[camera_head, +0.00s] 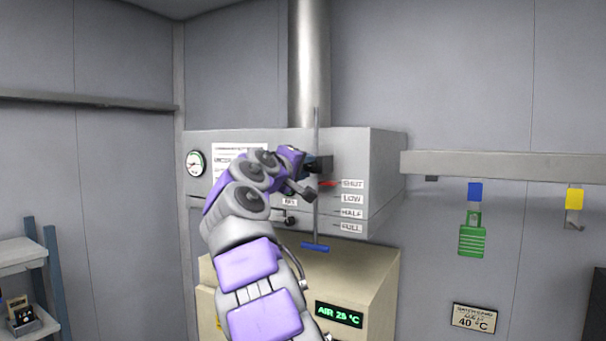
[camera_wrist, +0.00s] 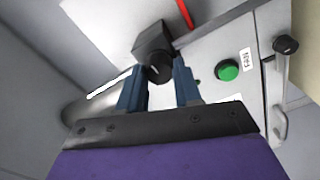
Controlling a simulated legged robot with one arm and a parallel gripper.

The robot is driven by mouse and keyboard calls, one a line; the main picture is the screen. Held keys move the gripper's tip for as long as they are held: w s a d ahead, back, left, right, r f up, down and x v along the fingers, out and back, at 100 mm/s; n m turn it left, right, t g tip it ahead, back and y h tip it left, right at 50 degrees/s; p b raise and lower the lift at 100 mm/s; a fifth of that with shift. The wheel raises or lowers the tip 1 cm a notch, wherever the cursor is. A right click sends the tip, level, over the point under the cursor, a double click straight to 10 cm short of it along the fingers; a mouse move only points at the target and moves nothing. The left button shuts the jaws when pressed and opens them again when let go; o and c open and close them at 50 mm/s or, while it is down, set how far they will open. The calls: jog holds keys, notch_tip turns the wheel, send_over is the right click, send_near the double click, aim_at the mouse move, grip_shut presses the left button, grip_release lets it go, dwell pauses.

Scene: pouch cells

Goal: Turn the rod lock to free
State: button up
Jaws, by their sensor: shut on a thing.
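The rod lock shows in the wrist view as a dark block with a round black knob (camera_wrist: 158,66) on it. My gripper (camera_wrist: 160,76) has one blue-grey finger on each side of this knob and is shut on it. In the head view my gripper (camera_head: 310,168) is at the upper front of the grey hood, beside the thin vertical rod (camera_head: 316,130). My arm and gripper hide most of the lock there. The rod has a blue handle (camera_head: 315,247) at its bottom. A red pointer (camera_head: 327,184) is beside the SHUT label (camera_head: 352,184). I cannot read the lock's setting.
LOW, HALF and FULL labels are below SHUT on the hood (camera_head: 385,170). The wrist view shows a green button (camera_wrist: 228,70) and a black-knobbed lever (camera_wrist: 285,45) to the right. A rail (camera_head: 500,165) with a green padlock (camera_head: 472,240) is at right.

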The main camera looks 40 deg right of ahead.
jog(key=shift+d+f+m, duration=0.15)
jog(key=shift+f+m, duration=0.2)
jog(key=shift+m, duration=0.25)
jog(key=shift+b, duration=0.3)
jog(key=o, duration=0.6)
jog(key=shift+f, duration=0.1)
jog(key=o, duration=0.4)
jog(key=shift+w, duration=0.1)
jog(key=shift+o, duration=0.2)
jog(key=shift+r, duration=0.25)
jog(key=shift+s+r, duration=0.1)
jog(key=shift+s, duration=0.1)
